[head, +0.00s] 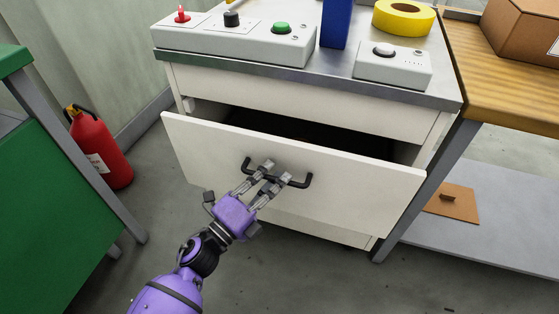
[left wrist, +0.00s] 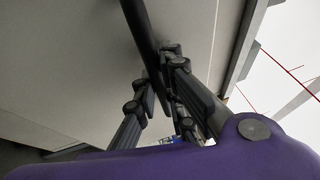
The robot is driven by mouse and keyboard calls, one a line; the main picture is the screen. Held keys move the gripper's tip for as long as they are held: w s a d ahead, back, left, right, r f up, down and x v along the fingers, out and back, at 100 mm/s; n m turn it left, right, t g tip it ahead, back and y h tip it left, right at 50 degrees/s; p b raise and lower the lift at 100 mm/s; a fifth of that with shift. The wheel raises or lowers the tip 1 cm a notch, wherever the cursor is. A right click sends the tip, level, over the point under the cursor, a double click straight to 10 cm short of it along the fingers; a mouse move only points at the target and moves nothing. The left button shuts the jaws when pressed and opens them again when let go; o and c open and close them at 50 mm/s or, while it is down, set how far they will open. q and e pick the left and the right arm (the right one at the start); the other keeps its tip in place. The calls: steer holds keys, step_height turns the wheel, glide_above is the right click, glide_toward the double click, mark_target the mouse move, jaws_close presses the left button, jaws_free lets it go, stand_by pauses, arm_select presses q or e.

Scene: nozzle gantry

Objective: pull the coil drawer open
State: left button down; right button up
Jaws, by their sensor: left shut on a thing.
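The coil drawer (head: 365,178) is a wide white drawer in a cabinet with a grey top. It stands partly pulled out, and a dark gap shows behind its front. A black bar handle (head: 300,181) is fixed across the middle of its front. My left gripper (head: 269,172) is shut on the handle, with its fingers around the bar near its middle. In the left wrist view the dark handle bar (left wrist: 140,28) runs down to between the fingers (left wrist: 160,90). The inside of the drawer is mostly hidden in shadow. My right gripper is not in view.
On the cabinet top stand a control box (head: 235,42) with a red switch, black knob and green button, a blue block (head: 336,22), yellow tape (head: 403,17) and a grey box (head: 392,66). A fire extinguisher (head: 100,148) and green bench (head: 50,200) stand left. Floor before the drawer is clear.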

arm_select(q)
steer(key=s+a+p, duration=0.2)
steer(key=s+a, duration=0.2)
steer(key=s, duration=0.9)
steer(key=s+a+p, duration=0.2)
steer(key=s+a, duration=0.2)
steer(key=s, duration=0.9)
steer(key=shift+s+a, duration=0.35)
steer(key=shift+s, duration=0.05)
steer(key=shift+f, duration=0.1)
steer(key=c, duration=1.8)
jaws_free()
steer(key=v, duration=1.2)
